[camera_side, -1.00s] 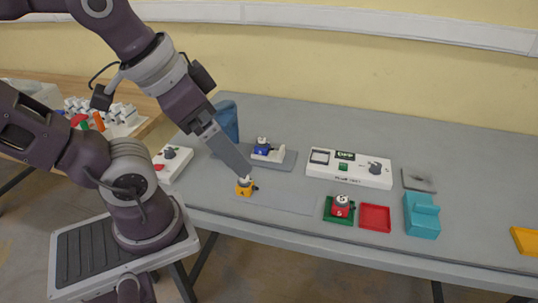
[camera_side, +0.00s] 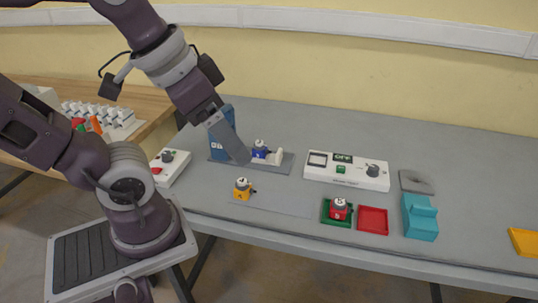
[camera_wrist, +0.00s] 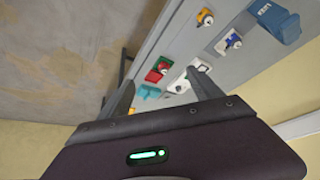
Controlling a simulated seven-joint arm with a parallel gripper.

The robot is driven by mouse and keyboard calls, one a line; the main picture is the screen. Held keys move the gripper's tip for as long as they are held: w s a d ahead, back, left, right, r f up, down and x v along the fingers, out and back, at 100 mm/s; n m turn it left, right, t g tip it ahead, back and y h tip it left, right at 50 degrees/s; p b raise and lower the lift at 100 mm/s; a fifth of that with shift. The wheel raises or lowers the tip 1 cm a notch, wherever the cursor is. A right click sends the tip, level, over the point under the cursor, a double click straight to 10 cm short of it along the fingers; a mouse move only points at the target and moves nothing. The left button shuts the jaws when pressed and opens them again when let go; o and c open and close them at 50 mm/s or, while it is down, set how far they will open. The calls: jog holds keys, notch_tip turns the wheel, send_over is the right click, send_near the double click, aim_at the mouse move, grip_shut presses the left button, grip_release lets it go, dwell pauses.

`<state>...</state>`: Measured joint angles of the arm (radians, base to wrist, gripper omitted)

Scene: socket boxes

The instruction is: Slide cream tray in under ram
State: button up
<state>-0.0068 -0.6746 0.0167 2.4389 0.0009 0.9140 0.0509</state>
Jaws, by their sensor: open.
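The cream tray (camera_side: 276,157) sits on a grey base plate (camera_side: 287,166), with a blue numbered piece (camera_side: 259,148) on it or against it; I cannot tell which. A tall blue press (camera_side: 217,146) stands at the left end of that plate. It also shows in the wrist view (camera_wrist: 276,22). Its ram is not clearly visible, with my gripper in front of part of the press.
A yellow piece (camera_side: 242,188) stands in front on a flat grey strip (camera_side: 285,205). A white control box (camera_side: 345,180) is to the right. A red piece (camera_side: 338,208) on green, a red tray (camera_side: 373,221) and a teal block (camera_side: 419,217) line the front.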

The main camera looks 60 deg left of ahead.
jog(key=w+a+r+m+g, duration=0.15)
jog(key=w+a, duration=0.25)
jog(key=w, duration=0.6)
jog(key=m+g+y, duration=0.3)
jog(key=m+g, duration=0.4)
send_over(279, 152)
jog(key=w+d, duration=0.2)
notch_tip(279, 152, down, 23)
jog(key=x, duration=0.7)
jog(key=shift+w+d+f, duration=0.1)
jog(key=shift+w+d, duration=0.1)
jog(key=shift+w, duration=0.05)
jog(key=shift+s+a+f, duration=0.1)
jog(key=shift+a+f, duration=0.05)
jog(key=shift+f, duration=0.25)
jog(key=shift+c, duration=0.2)
